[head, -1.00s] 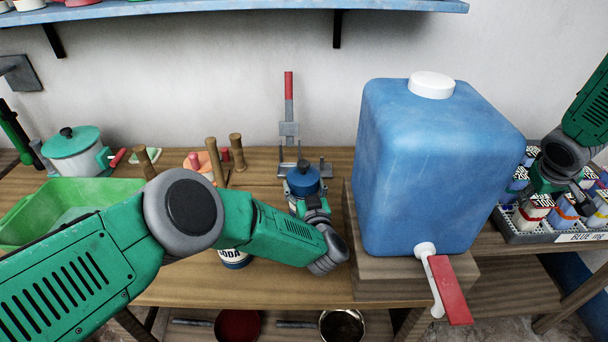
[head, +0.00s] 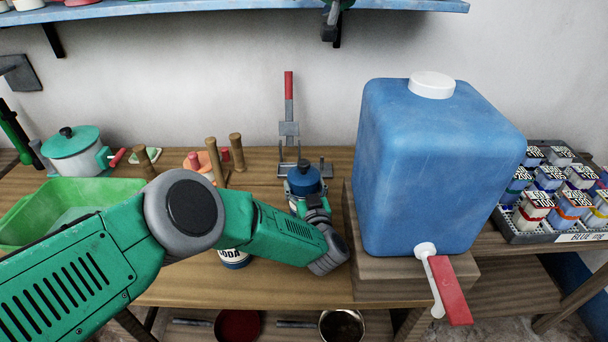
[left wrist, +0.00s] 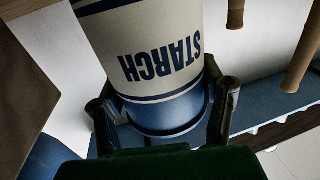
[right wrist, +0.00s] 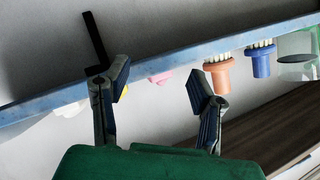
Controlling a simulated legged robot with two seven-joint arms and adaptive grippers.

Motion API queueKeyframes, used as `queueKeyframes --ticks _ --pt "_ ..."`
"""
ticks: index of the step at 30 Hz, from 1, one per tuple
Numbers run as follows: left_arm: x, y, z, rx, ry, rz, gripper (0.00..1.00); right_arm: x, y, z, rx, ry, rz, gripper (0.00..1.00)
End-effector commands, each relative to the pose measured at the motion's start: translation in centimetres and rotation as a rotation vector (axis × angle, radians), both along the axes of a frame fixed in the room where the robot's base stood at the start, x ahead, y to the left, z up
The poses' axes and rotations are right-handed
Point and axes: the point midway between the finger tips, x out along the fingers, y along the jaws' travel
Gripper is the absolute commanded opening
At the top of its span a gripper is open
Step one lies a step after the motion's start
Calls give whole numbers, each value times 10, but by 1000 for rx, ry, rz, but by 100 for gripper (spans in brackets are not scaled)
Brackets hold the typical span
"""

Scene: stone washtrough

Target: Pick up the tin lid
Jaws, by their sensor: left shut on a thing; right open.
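The starch tin stands on the table left of the blue water container. Its blue tin lid (head: 303,180) with a dark knob is on top. In the left wrist view the picture is upside down: the cream tin body (left wrist: 150,50) reads STARCH, and the blue lid (left wrist: 165,115) is between the fingers. My left gripper (head: 312,205) reaches it from the front and is shut on the lid; its arm hides part of the tin. My right gripper (right wrist: 158,95) is open and empty, near the wall shelf; it shows at the top of the head view (head: 335,14).
The blue water container (head: 430,165) with a red tap lever stands close right of the tin. A lever press (head: 288,130) is behind it, wooden pegs (head: 237,152) left. The wall shelf (right wrist: 150,70) carries brushes near my right gripper. A bottle crate (head: 540,235) stands far right.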

Motion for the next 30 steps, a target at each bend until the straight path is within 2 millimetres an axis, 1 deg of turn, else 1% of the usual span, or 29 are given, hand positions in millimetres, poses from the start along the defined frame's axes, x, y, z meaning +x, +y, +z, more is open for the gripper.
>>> queueKeyframes --ticks 1,2,3,4,6,9,12,16,19,24,27,30 --pt "-1 0 -2 0 5 -1 26 -14 36 -21 -16 60 50 51" --pt "-1 1 -2 0 5 -1 26 -18 27 -54 -75 136 51 51" --pt "-1 1 -2 0 5 -1 26 -29 26 -87 -142 215 68 51" --pt "-1 1 -2 0 4 0 26 -37 26 -109 -191 271 83 51" --pt "-1 0 -2 1 4 0 26 -57 24 -153 -291 387 114 51" --pt "-1 0 -2 1 4 -1 26 -83 18 -198 -412 513 152 51" --pt "-1 -1 -2 1 5 -1 26 -102 12 -224 -493 594 180 51" --pt "-2 -1 -2 0 5 -1 26 -113 9 -243 -545 646 197 51" --pt "-1 0 -2 0 5 -1 26 -110 9 -259 -556 656 202 51" --pt "-1 0 -2 0 4 -1 26 -98 11 -287 -553 656 200 51" --pt "-1 0 -2 0 4 -1 26 -93 13 -298 -553 654 199 51" --pt "-1 1 -2 0 4 0 26 -90 13 -303 -554 653 199 51"
